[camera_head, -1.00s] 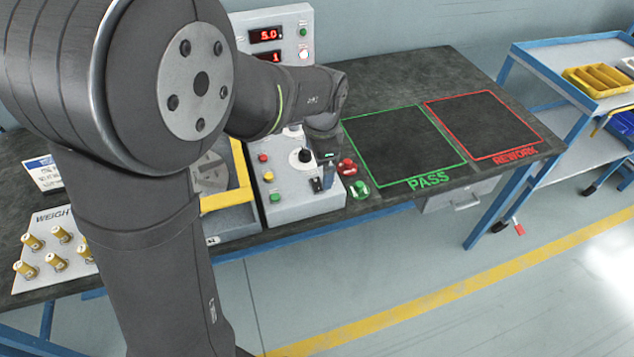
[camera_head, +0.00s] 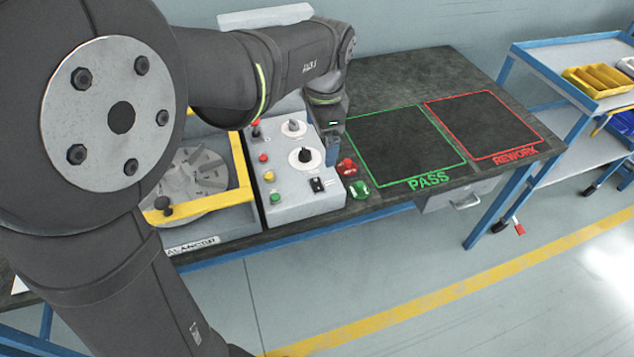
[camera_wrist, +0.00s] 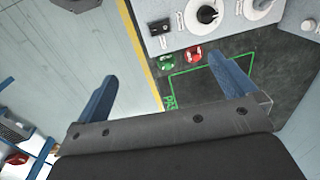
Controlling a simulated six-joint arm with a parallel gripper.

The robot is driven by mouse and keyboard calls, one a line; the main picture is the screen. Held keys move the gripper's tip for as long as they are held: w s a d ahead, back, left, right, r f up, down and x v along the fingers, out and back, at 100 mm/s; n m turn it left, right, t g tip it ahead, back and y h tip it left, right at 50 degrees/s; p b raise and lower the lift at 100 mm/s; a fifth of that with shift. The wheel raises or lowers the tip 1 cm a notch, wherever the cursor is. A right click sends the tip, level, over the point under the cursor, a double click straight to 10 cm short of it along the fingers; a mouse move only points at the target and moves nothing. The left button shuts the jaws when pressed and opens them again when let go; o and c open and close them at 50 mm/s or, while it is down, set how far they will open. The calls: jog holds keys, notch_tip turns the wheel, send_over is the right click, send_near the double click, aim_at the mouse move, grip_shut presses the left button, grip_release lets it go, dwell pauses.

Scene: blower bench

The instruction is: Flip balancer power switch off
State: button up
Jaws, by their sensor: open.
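The balancer's grey control box (camera_head: 290,192) stands on the bench beside the yellow-framed guard. A small black rocker switch (camera_head: 317,185) sits at the front right of its sloped panel; its position is too small to tell. In the wrist view the switch (camera_wrist: 159,27) is near the top, beyond the fingertips. My gripper (camera_wrist: 162,68) is open and empty, its two blue fingers spread wide. In the head view my gripper (camera_head: 332,152) hangs beside the panel's back right edge, partly hidden, apart from the switch.
A black dial (camera_head: 304,156) and red, yellow and green buttons share the panel. A red and a green stamp-like piece (camera_head: 358,189) lie just right of the box. The yellow guard frame (camera_head: 241,170) is left. The PASS area (camera_head: 405,145) is bare.

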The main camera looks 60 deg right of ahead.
jog(key=shift+r, duration=0.6)
jog(key=shift+c, duration=0.4)
